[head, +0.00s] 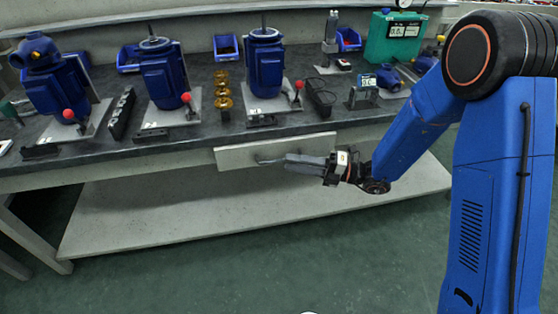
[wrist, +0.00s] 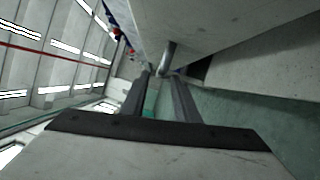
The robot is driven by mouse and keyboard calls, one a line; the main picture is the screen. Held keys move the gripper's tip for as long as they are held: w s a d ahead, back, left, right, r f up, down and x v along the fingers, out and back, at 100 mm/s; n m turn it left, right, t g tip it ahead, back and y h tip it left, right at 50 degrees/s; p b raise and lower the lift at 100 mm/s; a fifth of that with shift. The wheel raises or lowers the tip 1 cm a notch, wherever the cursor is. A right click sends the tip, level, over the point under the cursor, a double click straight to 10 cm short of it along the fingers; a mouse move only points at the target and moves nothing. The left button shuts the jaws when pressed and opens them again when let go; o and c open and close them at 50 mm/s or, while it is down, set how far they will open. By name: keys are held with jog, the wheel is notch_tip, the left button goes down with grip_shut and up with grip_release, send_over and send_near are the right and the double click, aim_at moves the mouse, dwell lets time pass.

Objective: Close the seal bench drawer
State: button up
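The seal bench drawer shows as a pale front panel (head: 235,156) under the edge of the dark bench top, below the rightmost blue pump. In the wrist view its pale front (wrist: 200,22) is close above the fingers. A grey bar handle (wrist: 168,56) shows at the fingertips. My gripper (head: 287,160) reaches from the right to the handle. In the wrist view my gripper (wrist: 159,76) has its two dark fingers apart, the handle lying between or just beyond their tips. I cannot tell whether they touch it. How far the drawer stands out is hard to tell.
The bench top (head: 200,130) carries several blue pumps, brass rings (head: 223,92), small dark blocks and a green case (head: 394,38). A pale lower shelf (head: 200,212) runs under the bench and looks empty. The green floor (head: 250,280) in front is clear.

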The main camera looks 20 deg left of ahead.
aim_at(279, 160)
jog(key=shift+s+a+r, duration=0.1)
jog(key=shift+s+a, duration=0.05)
jog(key=shift+a, duration=0.7)
jog(key=shift+s+a+r, duration=0.1)
jog(key=shift+s+a, duration=0.05)
jog(key=shift+a, duration=0.75)
jog(key=shift+s+a, duration=0.15)
jog(key=shift+a, duration=0.7)
grip_shut()
